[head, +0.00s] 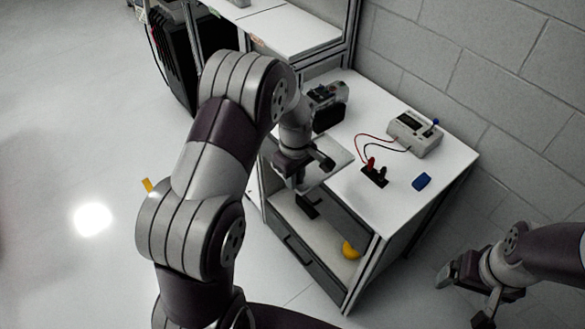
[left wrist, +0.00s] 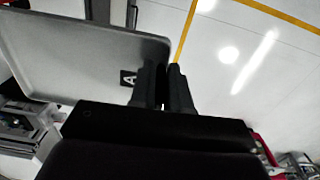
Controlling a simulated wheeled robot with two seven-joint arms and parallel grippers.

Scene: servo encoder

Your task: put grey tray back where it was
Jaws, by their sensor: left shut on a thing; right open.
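The grey tray (head: 338,158) is a thin flat plate at my left gripper, above the front left edge of the white table and partly over the open drawer. In the left wrist view the tray (left wrist: 75,50) fills the upper left and carries a small black label with a letter A. My left gripper (head: 311,172) is shut on the tray's edge; its fingers (left wrist: 163,88) are close together there. My left arm hides part of the table's left side. My right gripper (head: 466,296) is open and empty, low at the right, away from the table.
The white table (head: 446,158) bears a grey meter box (head: 413,134) with leads, a black terminal block (head: 374,176), a blue block (head: 421,181) and a black device (head: 328,112). The open drawer (head: 290,219) holds a yellow object (head: 350,250). A brick wall stands behind.

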